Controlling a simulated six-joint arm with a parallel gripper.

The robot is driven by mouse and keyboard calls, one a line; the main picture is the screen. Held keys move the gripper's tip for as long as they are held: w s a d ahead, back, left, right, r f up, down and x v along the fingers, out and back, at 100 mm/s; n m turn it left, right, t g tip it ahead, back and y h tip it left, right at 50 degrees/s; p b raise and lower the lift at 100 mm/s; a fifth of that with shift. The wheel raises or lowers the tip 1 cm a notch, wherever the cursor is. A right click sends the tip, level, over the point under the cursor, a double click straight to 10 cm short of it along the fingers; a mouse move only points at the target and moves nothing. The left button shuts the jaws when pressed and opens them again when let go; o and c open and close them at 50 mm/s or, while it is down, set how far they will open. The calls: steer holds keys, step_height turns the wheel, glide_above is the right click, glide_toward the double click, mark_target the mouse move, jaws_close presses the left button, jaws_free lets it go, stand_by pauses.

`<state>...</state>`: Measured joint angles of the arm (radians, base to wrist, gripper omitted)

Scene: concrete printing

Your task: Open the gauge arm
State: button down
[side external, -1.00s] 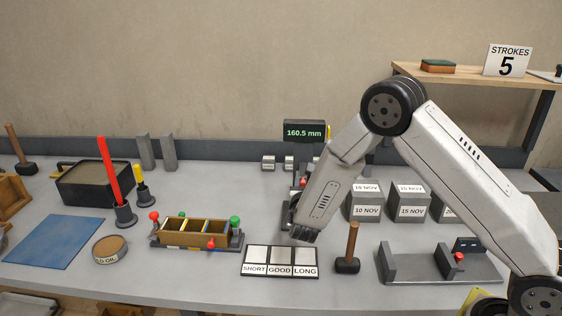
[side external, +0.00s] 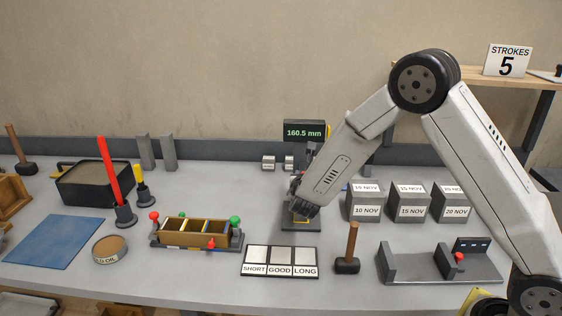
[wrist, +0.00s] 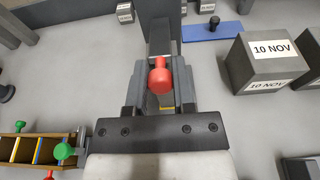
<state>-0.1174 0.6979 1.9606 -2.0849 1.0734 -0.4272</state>
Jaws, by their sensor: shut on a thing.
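The gauge stands in the middle of the bench, with its dark base (side external: 302,226) at the front and its display (side external: 304,131) reading 160.5 mm at the back. My gripper (side external: 298,186) is over the gauge in the side view, and my wrist hides much of the gauge arm there. In the wrist view, the gauge arm's red knob (wrist: 159,77) sits between the two grey fingers of my gripper (wrist: 160,88), which are shut on it. The dark gauge post (wrist: 161,38) rises just beyond the knob.
Dated concrete cubes (side external: 364,203) stand close to the right. A mallet (side external: 348,260) and the SHORT/GOOD/LONG tray (side external: 280,262) are in front. A wooden mould (side external: 196,233) with coloured knobs lies to the left. Small metal blocks (side external: 268,162) sit behind.

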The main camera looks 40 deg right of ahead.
mark_target(303, 171)
steer(key=shift+w+d+r+g+y, duration=0.2)
steer(key=shift+r+g+y, duration=0.3)
steer(key=shift+r, duration=0.2)
steer(key=shift+w+d+r+g+y, duration=0.1)
steer(key=shift+w+r+g+y, duration=0.05)
steer(key=shift+r+g+y, duration=0.45)
steer(key=shift+w+d+r+g+y, duration=0.25)
steer(key=shift+r+g+y, duration=0.15)
steer(key=shift+r, duration=0.05)
steer(key=shift+w+d+r+g+y, duration=0.2)
steer(key=shift+r+g+y, duration=0.2)
steer(key=shift+r, duration=0.1)
steer(key=shift+w+d+r+g+y, duration=0.25)
steer(key=shift+r+g+y, duration=0.15)
steer(key=shift+r, duration=0.05)
steer(key=shift+w+d+r, duration=0.8)
steer(key=shift+d+r, duration=0.05)
steer(key=shift+r, duration=0.15)
steer(key=shift+c, duration=2.3)
jaws_free()
steer(key=shift+f, duration=0.1)
steer(key=shift+s+a, duration=0.1)
